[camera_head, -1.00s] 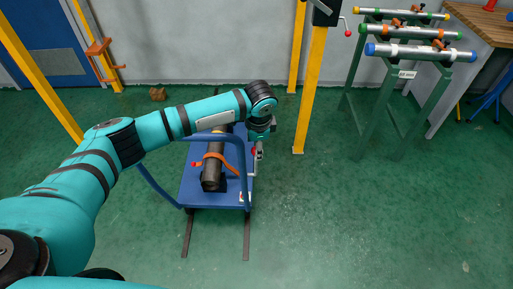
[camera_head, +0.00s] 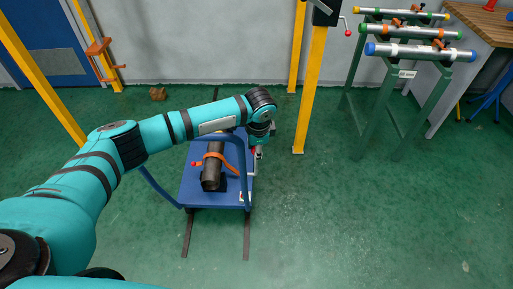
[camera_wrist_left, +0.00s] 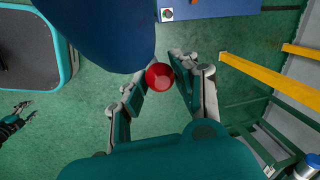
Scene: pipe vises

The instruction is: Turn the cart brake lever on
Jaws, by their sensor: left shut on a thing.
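The blue cart (camera_head: 198,192) stands on the floor below my left arm, with a dark pipe (camera_head: 212,172) lying on it under an orange strap. My left gripper (camera_head: 257,154) is at the cart's right edge, beside the blue handle frame. In the left wrist view, the red ball knob (camera_wrist_left: 159,76) of the brake lever sits between the fingers of my left gripper (camera_wrist_left: 158,85), which is shut on it. The lever's shaft is mostly hidden. My right gripper (camera_wrist_left: 30,110) shows small at the left edge of the left wrist view, its fingers apart and empty.
A yellow post (camera_head: 311,90) stands behind and right of the cart. A green rack (camera_head: 390,95) with several pipes is at the back right. The green floor right of the cart is clear.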

